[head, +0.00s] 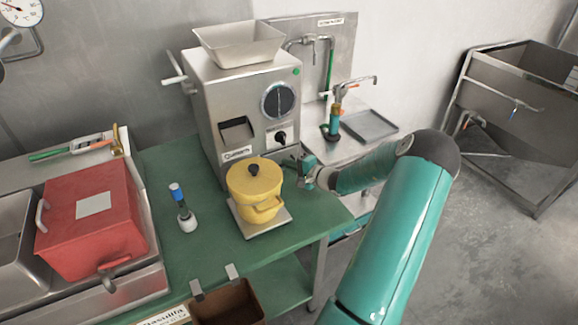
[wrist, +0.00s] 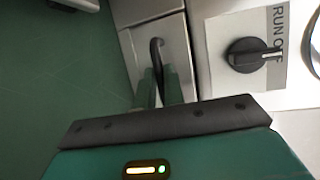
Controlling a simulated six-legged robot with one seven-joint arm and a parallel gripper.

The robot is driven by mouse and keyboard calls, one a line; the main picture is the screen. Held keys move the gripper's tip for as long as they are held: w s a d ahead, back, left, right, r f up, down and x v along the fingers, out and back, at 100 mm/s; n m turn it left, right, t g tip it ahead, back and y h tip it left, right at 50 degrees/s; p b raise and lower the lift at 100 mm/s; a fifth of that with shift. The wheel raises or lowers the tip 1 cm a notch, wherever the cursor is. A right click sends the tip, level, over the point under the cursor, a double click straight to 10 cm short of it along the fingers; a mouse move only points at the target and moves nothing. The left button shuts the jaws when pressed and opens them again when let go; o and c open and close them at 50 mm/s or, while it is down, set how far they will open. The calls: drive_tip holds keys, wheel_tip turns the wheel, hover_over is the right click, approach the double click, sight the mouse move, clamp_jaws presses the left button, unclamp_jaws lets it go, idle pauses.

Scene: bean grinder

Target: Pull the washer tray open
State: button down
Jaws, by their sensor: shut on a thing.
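The washer tray shows in the wrist view as a small grey metal front (wrist: 136,45) low on the bean grinder (head: 240,95), beside the run/off knob (wrist: 250,55). It has a dark bar handle (wrist: 157,50). My gripper (wrist: 160,88) is shut on this handle, with its green fingers on both sides of it. In the head view my gripper (head: 303,168) is at the lower right of the grinder front, and it and the yellow pot hide most of the tray. I cannot tell whether the tray stands out from the grinder.
A yellow lidded pot (head: 254,187) stands on a plate just left of my gripper. The green table (head: 185,250) has a blue-topped tool (head: 181,207) and, at left, a red box (head: 90,222). A sink unit (head: 345,145) is behind my arm. Floor at right is open.

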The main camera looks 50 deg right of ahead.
drive_tip(key=shift+s, duration=0.1)
drive_tip(key=s+a, duration=0.1)
drive_tip(key=s, duration=0.4)
drive_tip(key=s+a, duration=0.2)
drive_tip(key=s, duration=0.2)
drive_tip(key=s+a, duration=0.1)
drive_tip(key=s, duration=0.4)
drive_tip(key=shift+s+a, duration=0.3)
drive_tip(key=shift+a, duration=0.05)
drive_tip(key=c, duration=1.5)
unclamp_jaws()
drive_tip(key=s, duration=0.4)
drive_tip(key=s+d+r, duration=0.1)
drive_tip(key=s, duration=0.4)
drive_tip(key=s+r, duration=0.1)
drive_tip(key=s, duration=0.3)
drive_tip(key=shift+s+d+r, duration=0.15)
drive_tip(key=shift+s+r, duration=0.1)
